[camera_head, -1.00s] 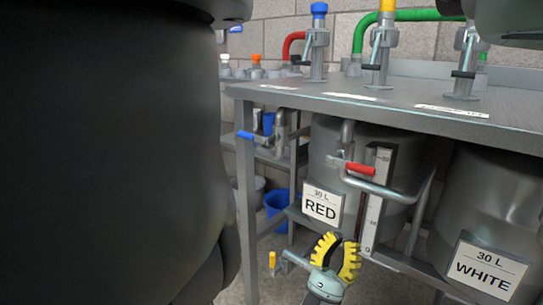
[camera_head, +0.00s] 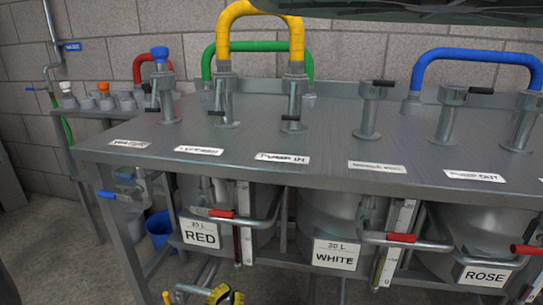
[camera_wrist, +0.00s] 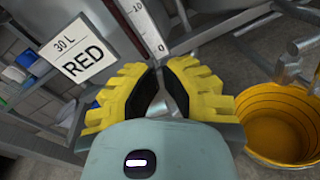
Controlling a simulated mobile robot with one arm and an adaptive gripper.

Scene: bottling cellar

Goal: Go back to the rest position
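My gripper (camera_wrist: 160,66) fills the middle of the wrist view. Its two yellow ribbed fingers with black inner pads lean together, and their tips nearly meet. I see nothing held between them. In the head view, only the yellow fingertips of my gripper (camera_head: 225,294) show at the bottom edge, below and in front of the tank labelled RED. The rest of it is cut off there. In the wrist view the RED label (camera_wrist: 85,58) is to the upper left of the fingers.
A metal bench (camera_head: 330,135) with valves and coloured hoses spans the head view. Tanks labelled RED, WHITE (camera_head: 336,256) and ROSE stand beneath it, with red-handled taps projecting forward. A yellow bucket (camera_wrist: 270,108) stands right of my fingers. Open floor shows at lower left.

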